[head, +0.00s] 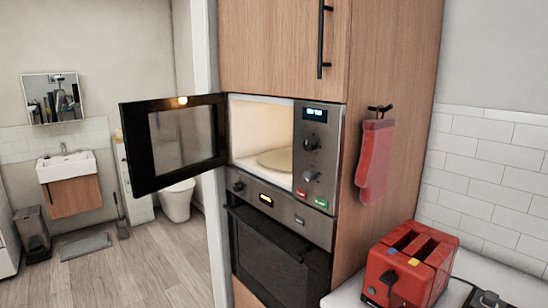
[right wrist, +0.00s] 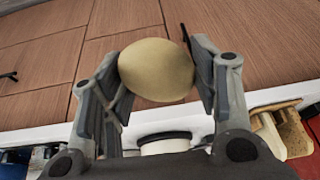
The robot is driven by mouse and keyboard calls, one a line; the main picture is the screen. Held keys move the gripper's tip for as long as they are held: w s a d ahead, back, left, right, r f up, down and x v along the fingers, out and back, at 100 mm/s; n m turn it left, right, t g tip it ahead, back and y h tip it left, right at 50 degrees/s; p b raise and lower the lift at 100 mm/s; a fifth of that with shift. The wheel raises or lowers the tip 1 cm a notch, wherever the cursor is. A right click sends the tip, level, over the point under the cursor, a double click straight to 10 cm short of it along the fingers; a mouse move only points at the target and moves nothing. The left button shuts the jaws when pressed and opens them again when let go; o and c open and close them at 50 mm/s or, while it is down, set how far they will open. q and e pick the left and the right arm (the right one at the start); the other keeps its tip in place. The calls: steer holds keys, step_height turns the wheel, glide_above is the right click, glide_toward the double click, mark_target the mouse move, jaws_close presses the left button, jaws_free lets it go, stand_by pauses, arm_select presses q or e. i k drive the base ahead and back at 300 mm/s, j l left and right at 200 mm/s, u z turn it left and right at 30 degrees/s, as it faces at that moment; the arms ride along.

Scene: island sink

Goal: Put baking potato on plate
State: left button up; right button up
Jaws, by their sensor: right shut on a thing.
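The baking potato (right wrist: 156,72), pale tan and oval, is between the two fingers of my right gripper (right wrist: 157,68) in the right wrist view. The fingers press on its left and right sides and are shut on it. A round, pale plate-like disc (head: 277,159) lies inside the open microwave (head: 313,150) in the head view; I cannot tell whether it is the plate or a turntable. Neither the potato nor my grippers show in the head view.
The microwave door (head: 175,142) stands wide open to the left. A closed oven (head: 270,255) is below. A red toaster (head: 410,267) stands on the counter at the lower right. A red oven mitt (head: 375,160) hangs on the cabinet side. Open floor (head: 160,265) lies at left.

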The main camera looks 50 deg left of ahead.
mark_target(289, 167)
steer(key=j+u, duration=0.2)
steer(key=j, duration=2.15)
